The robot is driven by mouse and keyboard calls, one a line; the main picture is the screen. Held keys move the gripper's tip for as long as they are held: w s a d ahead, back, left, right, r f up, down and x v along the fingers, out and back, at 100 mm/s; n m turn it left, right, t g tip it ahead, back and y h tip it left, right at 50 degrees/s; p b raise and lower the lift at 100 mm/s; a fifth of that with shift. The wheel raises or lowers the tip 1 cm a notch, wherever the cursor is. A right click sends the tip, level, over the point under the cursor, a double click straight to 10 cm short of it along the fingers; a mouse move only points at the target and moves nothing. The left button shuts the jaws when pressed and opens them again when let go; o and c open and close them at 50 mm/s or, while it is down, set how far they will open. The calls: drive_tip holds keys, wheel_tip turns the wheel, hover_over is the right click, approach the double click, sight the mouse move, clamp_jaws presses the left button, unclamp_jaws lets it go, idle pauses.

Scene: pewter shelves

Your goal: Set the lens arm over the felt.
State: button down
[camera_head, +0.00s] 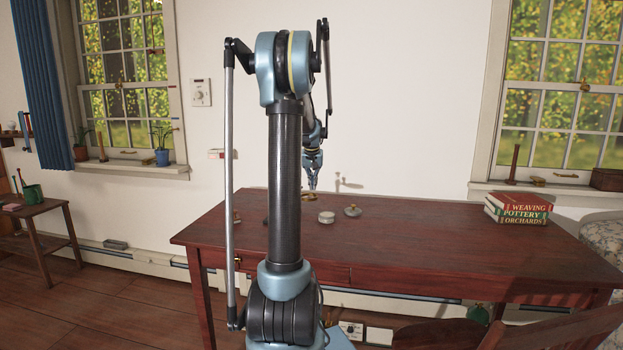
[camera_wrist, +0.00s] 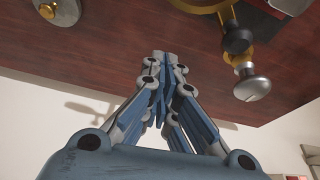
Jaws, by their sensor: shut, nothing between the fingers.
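My gripper (camera_head: 312,187) hangs over the back of the dark red table; its fingers also show, together and empty, in the wrist view (camera_wrist: 165,58). What looks like the lens arm, a brass piece with a black joint (camera_wrist: 236,38) and a silver knob (camera_wrist: 252,89), lies at the upper right of the wrist view, apart from the fingers. Its brass part is cut off by the top edge. I cannot make out the felt for certain. My arm hides part of the table in the head view.
A pale round tin (camera_head: 326,217) and a grey lidded piece with a knob (camera_head: 352,210) stand on the table (camera_head: 430,240). Books (camera_head: 517,208) lie at the right end. A wooden chair (camera_head: 560,335) is at the front right. The table's middle right is clear.

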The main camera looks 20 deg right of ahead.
drive_tip(key=shift+s+a, duration=0.55)
drive_tip(key=shift+s, duration=0.35)
drive_tip(key=shift+s+a, duration=0.5)
drive_tip(key=shift+s, duration=0.35)
